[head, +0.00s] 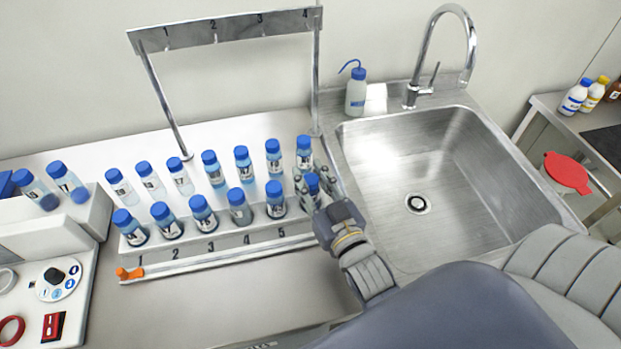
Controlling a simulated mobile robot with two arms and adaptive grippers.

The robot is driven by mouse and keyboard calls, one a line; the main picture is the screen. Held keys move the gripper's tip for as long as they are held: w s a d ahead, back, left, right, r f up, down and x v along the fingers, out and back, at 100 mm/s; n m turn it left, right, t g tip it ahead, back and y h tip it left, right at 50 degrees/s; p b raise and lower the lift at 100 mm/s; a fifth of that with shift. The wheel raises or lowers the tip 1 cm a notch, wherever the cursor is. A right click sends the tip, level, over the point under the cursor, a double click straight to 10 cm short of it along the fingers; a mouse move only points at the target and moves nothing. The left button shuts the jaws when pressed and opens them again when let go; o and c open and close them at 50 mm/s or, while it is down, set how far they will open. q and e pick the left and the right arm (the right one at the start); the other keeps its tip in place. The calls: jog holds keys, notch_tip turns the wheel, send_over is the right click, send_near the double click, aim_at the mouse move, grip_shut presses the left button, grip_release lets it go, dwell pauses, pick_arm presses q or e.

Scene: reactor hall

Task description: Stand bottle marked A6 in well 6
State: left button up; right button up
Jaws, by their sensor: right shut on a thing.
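My right gripper (313,187) is shut on a blue-capped bottle (312,180) at the right end of the front row of the numbered rack (225,241). The fingers cover most of this bottle, so its mark cannot be read. It is over or in the end place, past the number 5; the number there is hidden by my gripper. I cannot tell whether the bottle's base touches the well floor. Several other blue-capped bottles stand in the front row by the numbers 1 to 5. My left gripper is not in view.
More blue-capped bottles stand in a row behind, close to my right gripper. A steel hook rail (228,27) on posts rises above the rack. A wash bottle (356,92), faucet (434,60) and empty sink (450,170) lie to the right. An orange clip (129,274) is at front left.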

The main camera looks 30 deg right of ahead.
jog(key=shift+s+f, duration=0.1)
jog(key=o, duration=1.1)
jog(key=shift+f, duration=0.1)
pick_arm(q)
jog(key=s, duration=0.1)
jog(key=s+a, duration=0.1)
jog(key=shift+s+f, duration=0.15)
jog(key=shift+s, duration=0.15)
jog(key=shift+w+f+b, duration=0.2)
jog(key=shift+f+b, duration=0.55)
jog(key=shift+b, duration=0.05)
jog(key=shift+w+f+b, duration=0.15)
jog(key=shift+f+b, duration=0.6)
jog(key=shift+b, duration=0.05)
pick_arm(e)
jog(key=shift+s+a+r, duration=0.1)
jog(key=shift+s+a, duration=0.1)
jog(key=shift+s, duration=2.75)
jog(key=shift+s+a+r, duration=0.1)
jog(key=shift+s+a, duration=0.05)
jog(key=shift+s, duration=2.8)
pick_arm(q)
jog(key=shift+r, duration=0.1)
pick_arm(e)
jog(key=shift+r, duration=0.1)
